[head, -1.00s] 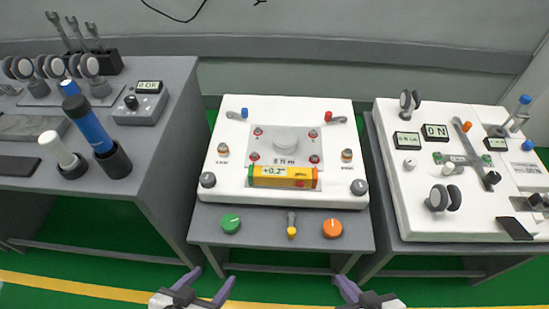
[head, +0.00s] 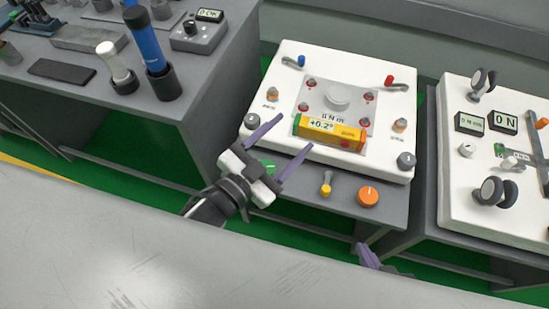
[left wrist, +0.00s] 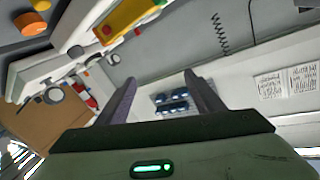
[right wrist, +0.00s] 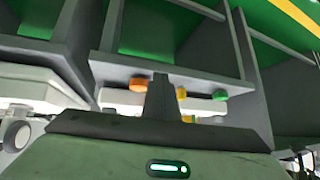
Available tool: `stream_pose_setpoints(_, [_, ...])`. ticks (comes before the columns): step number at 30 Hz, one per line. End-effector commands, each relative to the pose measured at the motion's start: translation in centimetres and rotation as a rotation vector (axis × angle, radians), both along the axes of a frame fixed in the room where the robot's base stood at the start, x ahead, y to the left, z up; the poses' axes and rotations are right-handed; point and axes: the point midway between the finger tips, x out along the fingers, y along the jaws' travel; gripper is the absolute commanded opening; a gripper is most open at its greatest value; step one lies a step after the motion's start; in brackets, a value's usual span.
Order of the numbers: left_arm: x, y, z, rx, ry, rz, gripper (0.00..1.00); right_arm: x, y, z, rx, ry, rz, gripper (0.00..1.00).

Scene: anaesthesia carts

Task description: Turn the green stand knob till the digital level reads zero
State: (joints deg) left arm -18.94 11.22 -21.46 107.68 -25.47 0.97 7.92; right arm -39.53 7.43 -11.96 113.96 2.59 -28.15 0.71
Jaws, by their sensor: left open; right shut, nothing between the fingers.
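The green knob (head: 266,166) is on the front ledge of the middle cart, partly hidden behind my left gripper. It shows whole in the right wrist view (right wrist: 220,94). The yellow digital level (head: 328,130) lies on the white panel and reads about +0.2°. It is at the top of the left wrist view (left wrist: 125,15). My left gripper (head: 297,131) is open and empty, its fingers spread above the knob's area in the picture; contact is not visible. My right gripper (head: 368,256) is low, in front of the cart, shut and empty; its closed fingers show in the right wrist view (right wrist: 160,88).
A dark cart with a blue cylinder (head: 148,38) stands left. Another white panel (head: 508,225) stands right. Green floor shows between the carts.

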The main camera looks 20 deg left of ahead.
Motion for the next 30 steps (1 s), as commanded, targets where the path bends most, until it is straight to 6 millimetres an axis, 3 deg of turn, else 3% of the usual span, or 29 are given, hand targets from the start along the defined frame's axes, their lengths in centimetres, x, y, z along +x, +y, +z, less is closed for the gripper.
stream_pose_setpoints(1, [1.4, -3.2, 3.1, 0.051, -0.200, -0.120, 0.62, 0.0, 0.1, -1.3, 0.004, -0.002, -0.001, 0.00])
stream_pose_setpoints(3, [0.8, -7.8, 7.0, 0.133, -0.446, -0.308, 0.62, 0.0, 0.2, -1.8, 0.009, -0.006, -0.001, 0.00])
stream_pose_setpoints(5, [-0.9, -11.5, 8.7, 0.218, -0.632, -0.487, 0.62, -0.1, 0.2, -2.3, 0.014, -0.007, -0.001, 0.00])
stream_pose_setpoints(6, [-2.5, -13.7, 8.9, 0.287, -0.741, -0.616, 0.62, -0.1, 0.3, -2.7, 0.016, -0.007, -0.002, 0.00])
stream_pose_setpoints(8, [-4.8, -16.1, 7.7, 0.409, -0.879, -0.819, 0.62, -0.1, 0.4, -3.3, 0.020, -0.009, -0.002, 0.00])
stream_pose_setpoints(11, [-7.5, -17.3, 2.7, 0.665, -1.020, -1.171, 0.62, 0.0, 0.5, -4.1, 0.027, -0.015, -0.003, 0.00])
stream_pose_setpoints(14, [-7.3, -14.4, -3.9, 0.989, -1.022, -1.506, 0.62, 0.3, 0.6, -4.8, 0.035, -0.027, -0.004, 0.00])
stream_pose_setpoints(15, [-6.3, -12.2, -6.2, 1.128, -0.982, -1.623, 0.62, 0.3, 0.6, -5.1, 0.038, -0.029, -0.005, 0.00])
stream_pose_setpoints(18, [-2.8, -5.5, -9.8, 1.459, -0.795, -1.837, 0.62, 0.3, 0.7, -5.6, 0.045, -0.034, -0.005, 0.00])
stream_pose_setpoints(21, [0.5, 0.7, -10.5, 1.710, -0.572, -1.941, 0.62, 0.2, 0.8, -6.0, 0.049, -0.033, -0.006, 0.00])
stream_pose_setpoints(24, [2.4, 4.5, -9.9, 1.852, -0.409, -1.975, 0.62, 0.0, 0.8, -6.2, 0.051, -0.028, -0.006, 0.00])
stream_pose_setpoints(27, [3.2, 6.2, -9.6, 1.909, -0.329, -1.984, 0.62, 0.0, 0.8, -6.1, 0.053, -0.031, -0.006, 0.00])
stream_pose_setpoints(30, [3.2, 6.5, -10.3, 1.915, -0.315, -1.988, 0.62, 0.1, 0.9, -6.1, 0.056, -0.034, -0.006, 0.00])
